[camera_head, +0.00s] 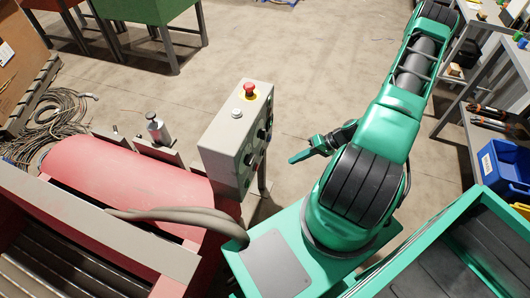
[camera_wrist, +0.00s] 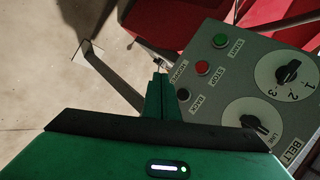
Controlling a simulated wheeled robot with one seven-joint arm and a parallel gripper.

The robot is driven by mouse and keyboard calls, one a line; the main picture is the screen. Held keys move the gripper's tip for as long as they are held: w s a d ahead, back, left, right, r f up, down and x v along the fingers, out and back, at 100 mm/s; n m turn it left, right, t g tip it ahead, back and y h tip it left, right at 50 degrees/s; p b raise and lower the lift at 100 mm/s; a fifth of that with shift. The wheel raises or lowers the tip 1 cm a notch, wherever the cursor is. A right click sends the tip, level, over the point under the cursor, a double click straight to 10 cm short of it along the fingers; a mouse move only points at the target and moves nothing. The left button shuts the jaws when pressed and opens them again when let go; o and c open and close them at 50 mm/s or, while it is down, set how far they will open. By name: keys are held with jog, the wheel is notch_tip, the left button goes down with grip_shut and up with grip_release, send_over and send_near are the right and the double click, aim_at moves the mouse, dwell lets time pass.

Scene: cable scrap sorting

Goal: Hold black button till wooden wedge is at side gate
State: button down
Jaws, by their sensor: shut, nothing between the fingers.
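My gripper (camera_head: 292,158) is shut and empty, to the right of the grey control box (camera_head: 222,139) and pointing at its face. In the wrist view the closed green fingers (camera_wrist: 159,76) reach over the panel's left edge. The black button (camera_wrist: 183,94) is just right of the fingers; whether they touch it I cannot tell. Beside it are a red STOP button (camera_wrist: 203,68) and a green START button (camera_wrist: 220,41). I cannot make out the wooden wedge or identify the side gate for certain.
The panel also has two black knobs, one numbered (camera_wrist: 288,71) and one lower (camera_wrist: 251,119). A red emergency button (camera_head: 249,89) tops the box. A red machine (camera_head: 120,170) stands left, a blue bin (camera_head: 502,168) right. Bare floor lies beyond the box.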

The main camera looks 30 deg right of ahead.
aim_at(263, 152)
jog(key=shift+w+a, duration=0.1)
dwell(0.3)
jog(key=w+a, duration=0.5)
jog(key=w, duration=0.1)
jog(key=shift+w+a, duration=0.15)
jog(key=shift+w, duration=0.25)
